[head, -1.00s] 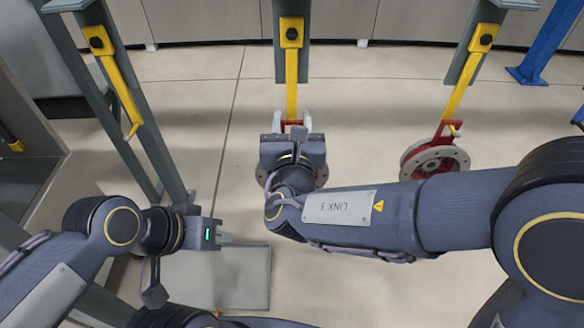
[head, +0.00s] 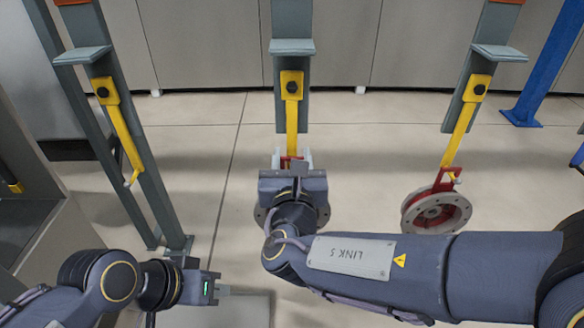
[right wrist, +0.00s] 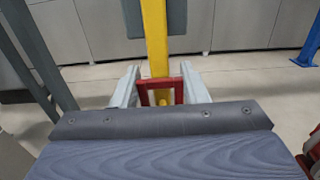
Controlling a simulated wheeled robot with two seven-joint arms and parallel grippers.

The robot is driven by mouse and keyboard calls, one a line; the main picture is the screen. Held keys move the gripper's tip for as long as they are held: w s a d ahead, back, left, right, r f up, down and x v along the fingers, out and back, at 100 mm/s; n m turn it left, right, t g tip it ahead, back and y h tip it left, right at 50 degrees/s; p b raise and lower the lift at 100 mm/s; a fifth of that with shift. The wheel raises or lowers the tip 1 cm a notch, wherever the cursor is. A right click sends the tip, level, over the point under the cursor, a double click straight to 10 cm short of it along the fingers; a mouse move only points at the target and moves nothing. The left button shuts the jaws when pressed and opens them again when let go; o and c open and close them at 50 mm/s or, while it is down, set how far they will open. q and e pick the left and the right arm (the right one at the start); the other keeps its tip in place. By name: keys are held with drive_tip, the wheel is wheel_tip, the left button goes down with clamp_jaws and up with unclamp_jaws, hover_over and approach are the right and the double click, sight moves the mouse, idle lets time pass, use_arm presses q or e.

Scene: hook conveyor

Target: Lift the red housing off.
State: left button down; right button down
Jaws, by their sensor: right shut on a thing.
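A red housing with a grey rim (head: 324,216) is at the middle yellow hook (head: 292,115), mostly hidden by my right arm. Its red handle frame shows in the right wrist view (right wrist: 144,94), between the fingers of my right gripper (right wrist: 160,90). That gripper, also in the head view (head: 292,160), is shut on the handle. The hook's yellow bar runs down behind the handle's top, and a bit of yellow shows inside the frame. I cannot tell whether the hook still bears the housing. My left gripper (head: 222,290) is at lower left, away from the hooks; its finger gap cannot be made out.
A second red housing (head: 436,211) hangs on the right yellow hook (head: 461,125). The left yellow hook (head: 122,135) is empty. Grey posts carry the hooks. A blue post (head: 545,65) stands at back right. A grey plate (head: 235,308) lies below my left gripper. Open floor lies between the hooks.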

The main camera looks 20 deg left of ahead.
drive_tip(key=shift+r, duration=0.5)
drive_tip(key=f+b+v, duration=0.1)
drive_tip(key=b+v, duration=0.4)
drive_tip(key=v, duration=1.3)
drive_tip(key=shift+f, duration=0.35)
drive_tip(key=shift+s, duration=0.1)
